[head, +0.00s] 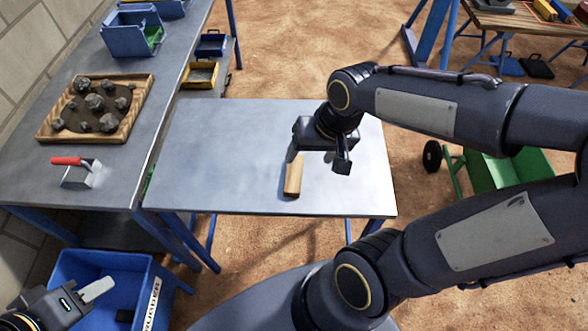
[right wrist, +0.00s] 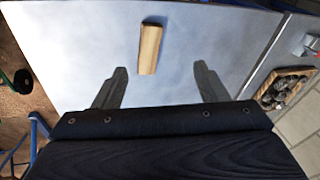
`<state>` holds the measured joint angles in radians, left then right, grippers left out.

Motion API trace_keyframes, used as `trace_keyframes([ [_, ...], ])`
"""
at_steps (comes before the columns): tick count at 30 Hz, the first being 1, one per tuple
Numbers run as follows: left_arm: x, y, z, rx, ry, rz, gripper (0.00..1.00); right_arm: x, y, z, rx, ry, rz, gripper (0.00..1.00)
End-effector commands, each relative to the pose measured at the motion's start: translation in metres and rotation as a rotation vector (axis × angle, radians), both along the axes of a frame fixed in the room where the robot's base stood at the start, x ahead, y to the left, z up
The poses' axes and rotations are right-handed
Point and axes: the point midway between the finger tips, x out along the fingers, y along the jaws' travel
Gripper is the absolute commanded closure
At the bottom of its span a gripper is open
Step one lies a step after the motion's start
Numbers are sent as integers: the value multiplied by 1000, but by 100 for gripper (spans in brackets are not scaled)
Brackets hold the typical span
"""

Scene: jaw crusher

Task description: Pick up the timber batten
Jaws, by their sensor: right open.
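The timber batten (head: 294,176) is a short light-brown wooden block lying on the grey metal table in the middle of the head view. In the right wrist view the batten (right wrist: 150,48) lies ahead of the fingertips, between their lines. My right gripper (head: 322,158) is over the table, close to the batten's far end. Its two fingers (right wrist: 159,80) are spread apart with nothing between them. My left gripper (head: 88,296) is at the lower left of the head view, near a blue crate; only part of it shows, with one pale finger.
The metal table (head: 230,140) is otherwise bare. A blue crate (head: 100,268) stands below. A green cart (head: 500,170) is at right.

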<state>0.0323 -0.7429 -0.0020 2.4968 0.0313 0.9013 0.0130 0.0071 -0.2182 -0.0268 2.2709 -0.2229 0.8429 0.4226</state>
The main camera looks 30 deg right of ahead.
Motion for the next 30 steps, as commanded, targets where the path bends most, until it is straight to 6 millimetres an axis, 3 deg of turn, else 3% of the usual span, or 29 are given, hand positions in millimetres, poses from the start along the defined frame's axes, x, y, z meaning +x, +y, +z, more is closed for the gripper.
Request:
trace_keyframes([
  [6, 0, 0, -1, 0, 0, 0, 64, 50, -10, -52, -67, 165, -132, 34],
  [12, 0, 0, 0, 0, 0, 0, 64, 78, -12, -97, -124, 251, -223, 34],
  [30, 0, 0, 11, 0, 0, 0, 64, 91, -11, -168, -140, 277, -249, 34],
])
